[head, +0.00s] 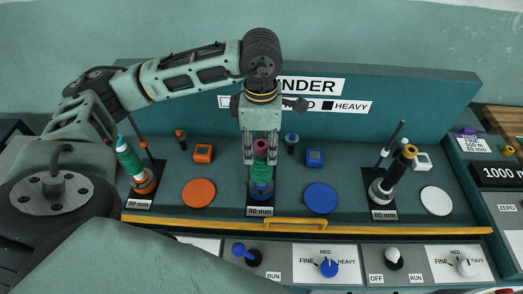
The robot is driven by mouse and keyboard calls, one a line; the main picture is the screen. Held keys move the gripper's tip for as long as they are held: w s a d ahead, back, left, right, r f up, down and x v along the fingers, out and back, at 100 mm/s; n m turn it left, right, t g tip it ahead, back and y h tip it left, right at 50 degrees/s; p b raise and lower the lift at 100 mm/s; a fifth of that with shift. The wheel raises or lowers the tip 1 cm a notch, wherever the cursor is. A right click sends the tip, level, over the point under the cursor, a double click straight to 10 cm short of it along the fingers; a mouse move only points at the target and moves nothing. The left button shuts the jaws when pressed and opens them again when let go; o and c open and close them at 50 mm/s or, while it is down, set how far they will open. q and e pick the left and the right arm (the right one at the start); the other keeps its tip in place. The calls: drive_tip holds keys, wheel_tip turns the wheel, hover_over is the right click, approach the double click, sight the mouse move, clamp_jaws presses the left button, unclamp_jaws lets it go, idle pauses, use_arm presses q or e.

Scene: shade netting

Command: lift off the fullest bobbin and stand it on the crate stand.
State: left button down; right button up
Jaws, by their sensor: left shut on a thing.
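My left gripper (261,158) reaches down over the middle of the winder panel and is shut on the middle bobbin (262,175). That bobbin has a pink top and teal thread and stands upright over the middle spindle place; I cannot tell whether it is clear of its seat. The left bobbin (129,162), with green thread, leans on an orange base. The right bobbin (396,173), with a yellow-brown top and a dark and pale body, leans on a grey base. The fingers partly hide the middle bobbin. I cannot make out the crate stand. My right gripper is not in view.
Orange (199,193), blue (321,198) and white (437,201) discs lie between the bobbins. A yellow rail (350,228) runs along the front edge above knobs and switches. The winder's back board (410,95) rises behind. A display unit (498,174) stands at the right.

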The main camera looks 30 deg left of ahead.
use_arm(q)
drive_tip(key=shift+r+p, duration=0.3)
drive_tip(key=shift+r, duration=0.45)
idle(0.3)
wheel_tip(320, 180, up, 9)
drive_tip(key=p, duration=0.5)
idle(1.1)
idle(0.6)
wheel_tip(320, 180, up, 12)
idle(0.6)
drive_tip(key=shift+f, duration=0.1)
